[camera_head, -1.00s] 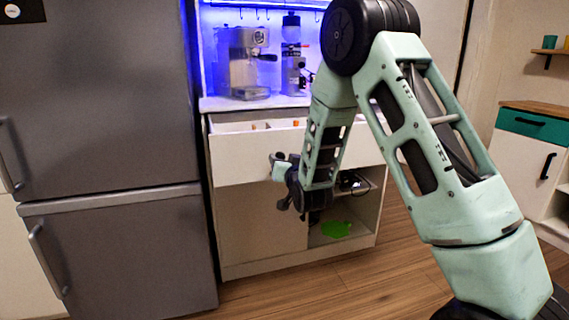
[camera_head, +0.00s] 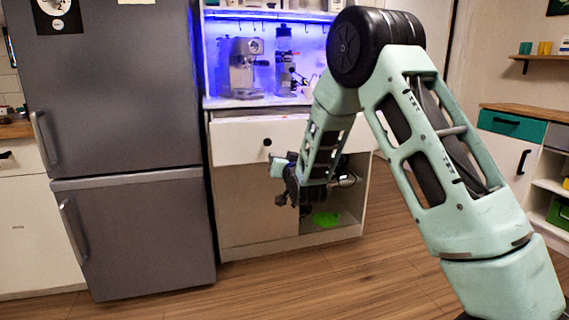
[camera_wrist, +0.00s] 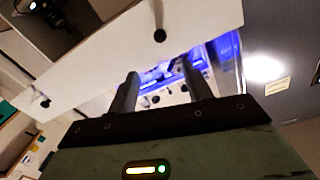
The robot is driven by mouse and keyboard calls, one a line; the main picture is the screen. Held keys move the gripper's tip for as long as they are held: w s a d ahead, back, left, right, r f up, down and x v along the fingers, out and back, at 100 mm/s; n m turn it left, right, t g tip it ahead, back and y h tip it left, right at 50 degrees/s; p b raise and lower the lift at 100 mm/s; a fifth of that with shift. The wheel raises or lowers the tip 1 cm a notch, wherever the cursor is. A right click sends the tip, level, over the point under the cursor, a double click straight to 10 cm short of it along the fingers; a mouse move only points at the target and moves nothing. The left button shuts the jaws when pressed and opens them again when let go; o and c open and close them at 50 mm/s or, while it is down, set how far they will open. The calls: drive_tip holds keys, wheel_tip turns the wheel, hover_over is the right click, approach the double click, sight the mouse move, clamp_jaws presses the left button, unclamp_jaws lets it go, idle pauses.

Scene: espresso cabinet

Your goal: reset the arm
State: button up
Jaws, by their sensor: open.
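My gripper (camera_head: 286,182) hangs in front of the espresso cabinet, at about the height of the lower edge of its white drawer front (camera_head: 238,141). The arm is bent, with its elbow high. In the wrist view, the two dark fingers of my gripper (camera_wrist: 158,72) stand apart with nothing between them. The drawer front also crosses the wrist view at a tilt (camera_wrist: 115,58), with dark knobs on it. My forearm hides part of the drawer front and the open shelf in the head view.
An espresso machine (camera_head: 244,68) and a grinder (camera_head: 285,62) stand on the blue-lit counter. A grey fridge (camera_head: 125,130) is at left. A green item (camera_head: 325,219) lies in the cabinet's open lower shelf. A teal-drawer cabinet (camera_head: 510,124) is at right. The wooden floor in front is clear.

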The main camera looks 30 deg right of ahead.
drive_tip(key=shift+s, duration=0.3)
drive_tip(key=shift+a, duration=0.1)
